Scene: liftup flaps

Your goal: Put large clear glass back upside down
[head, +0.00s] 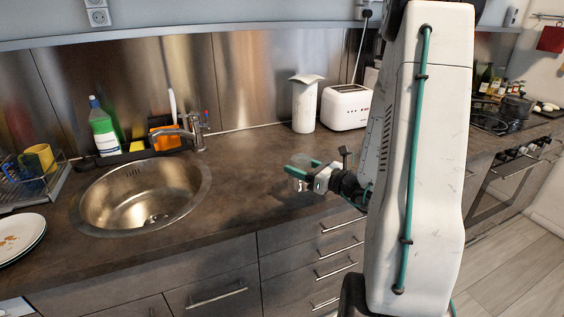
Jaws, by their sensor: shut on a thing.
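My gripper (297,168), with teal fingers, is in the middle of the head view, over the counter to the right of the sink. It is shut on what seems to be the large clear glass (300,185). Only a faint, small transparent patch of it shows at the fingertips. I cannot tell which way up the glass is or whether it touches the counter.
A round steel sink (85,205) with a tap (195,132) lies to the left. Plates (20,238) and a dish rack (50,190) are far left. The counter (255,205) between is clear.

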